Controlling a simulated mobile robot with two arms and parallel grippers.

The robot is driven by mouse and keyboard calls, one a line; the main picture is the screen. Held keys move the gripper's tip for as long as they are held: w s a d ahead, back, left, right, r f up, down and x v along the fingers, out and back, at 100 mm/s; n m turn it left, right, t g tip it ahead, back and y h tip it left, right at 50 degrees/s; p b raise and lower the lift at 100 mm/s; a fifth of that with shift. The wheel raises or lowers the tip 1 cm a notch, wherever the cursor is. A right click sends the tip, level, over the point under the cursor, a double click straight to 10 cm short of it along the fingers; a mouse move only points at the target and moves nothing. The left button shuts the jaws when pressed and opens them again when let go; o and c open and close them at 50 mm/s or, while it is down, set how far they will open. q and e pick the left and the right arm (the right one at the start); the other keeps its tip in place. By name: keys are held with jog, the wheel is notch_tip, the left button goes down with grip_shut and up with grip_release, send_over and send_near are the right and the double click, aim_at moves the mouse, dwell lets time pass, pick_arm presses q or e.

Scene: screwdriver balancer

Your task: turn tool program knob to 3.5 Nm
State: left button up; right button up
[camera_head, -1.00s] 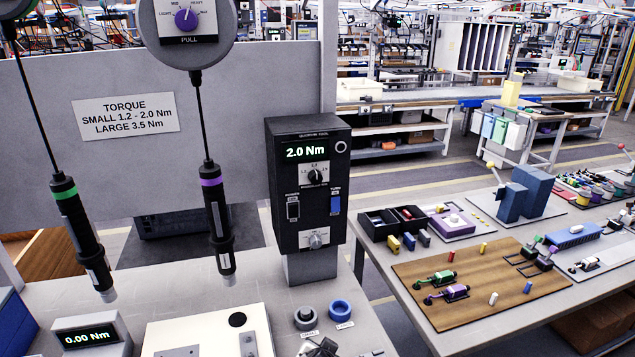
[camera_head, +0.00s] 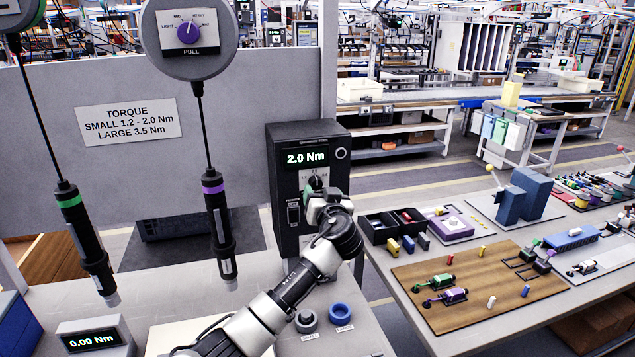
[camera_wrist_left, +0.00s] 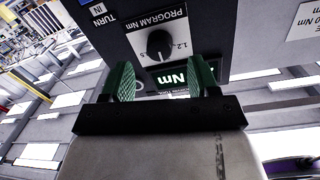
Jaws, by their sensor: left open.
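The black controller box (camera_head: 280,165) stands at the bench's back right, its display (camera_head: 307,157) reading 2.0 Nm. Its dark program knob (camera_head: 316,182) is just above my left gripper (camera_head: 322,196) in the head view. In the left wrist view, upside down, the knob (camera_wrist_left: 159,45) sits on a white "PROGRAM Nm" plate (camera_wrist_left: 160,25). The left gripper (camera_wrist_left: 161,77), with green pads, is open and empty in front of the panel. The knob lies beyond the gap between its fingers, apparently untouched. My right gripper is not in view.
Two hanging screwdrivers, green-banded (camera_head: 86,235) and purple-banded (camera_head: 220,220), hang left of the arm. A side table (camera_head: 500,320) stands at the right.

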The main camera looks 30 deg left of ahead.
aim_at(317, 186)
pick_arm(q)
jog(key=shift+p+x, duration=0.5)
jog(key=shift+x, duration=1.75)
jog(key=c, duration=0.9)
